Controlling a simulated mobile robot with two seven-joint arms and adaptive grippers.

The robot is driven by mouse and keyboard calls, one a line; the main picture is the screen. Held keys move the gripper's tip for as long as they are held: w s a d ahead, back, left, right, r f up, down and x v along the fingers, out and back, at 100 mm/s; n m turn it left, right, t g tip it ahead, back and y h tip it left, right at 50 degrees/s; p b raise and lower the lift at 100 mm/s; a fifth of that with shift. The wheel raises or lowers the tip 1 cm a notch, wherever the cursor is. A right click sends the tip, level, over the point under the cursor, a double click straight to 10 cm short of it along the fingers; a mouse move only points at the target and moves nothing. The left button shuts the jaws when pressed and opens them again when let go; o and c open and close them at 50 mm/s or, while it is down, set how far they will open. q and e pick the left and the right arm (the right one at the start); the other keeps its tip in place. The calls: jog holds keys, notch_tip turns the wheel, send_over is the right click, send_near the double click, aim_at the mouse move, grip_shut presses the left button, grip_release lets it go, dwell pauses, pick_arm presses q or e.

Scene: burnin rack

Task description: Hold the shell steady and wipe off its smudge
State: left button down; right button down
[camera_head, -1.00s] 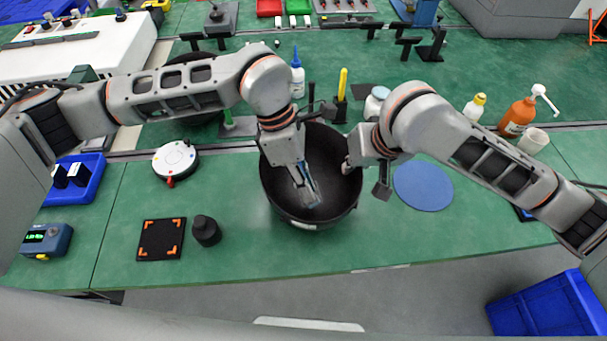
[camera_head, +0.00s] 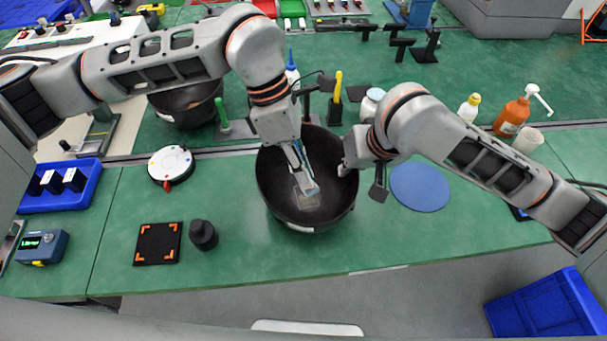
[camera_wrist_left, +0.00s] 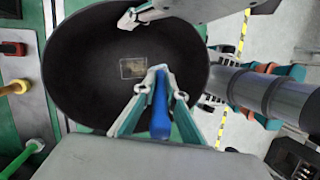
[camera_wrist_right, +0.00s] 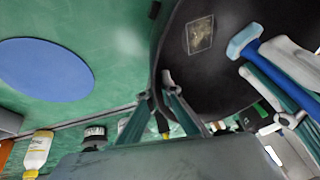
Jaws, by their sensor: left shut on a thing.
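The shell (camera_head: 268,190) is a large black bowl on the green bench. Its smudge is a brownish patch inside a pale square outline on the inner wall, clear in the left wrist view (camera_wrist_left: 132,68) and the right wrist view (camera_wrist_right: 200,33). My left gripper (camera_head: 310,188) is inside the bowl, shut on a blue-handled wiping tool (camera_wrist_left: 160,112). The tool's pale blue head (camera_wrist_right: 243,40) appears beside the smudge, not over it; contact with the wall is unclear. My right gripper (camera_wrist_right: 155,90) is at the bowl's right rim, its fingertips on either side of the wall, pinching it.
A blue round mat (camera_head: 420,187) lies right of the bowl. A black cylinder (camera_head: 203,235) and a square mat with orange corners (camera_head: 158,244) lie left. A white disc (camera_head: 171,164) and a second black bowl (camera_head: 190,105) stand further left. Bottles (camera_head: 512,117) stand back right.

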pick_arm(q)
jog(key=shift+w+d, duration=0.1)
jog(key=shift+d, duration=0.15)
dwell(0.5)
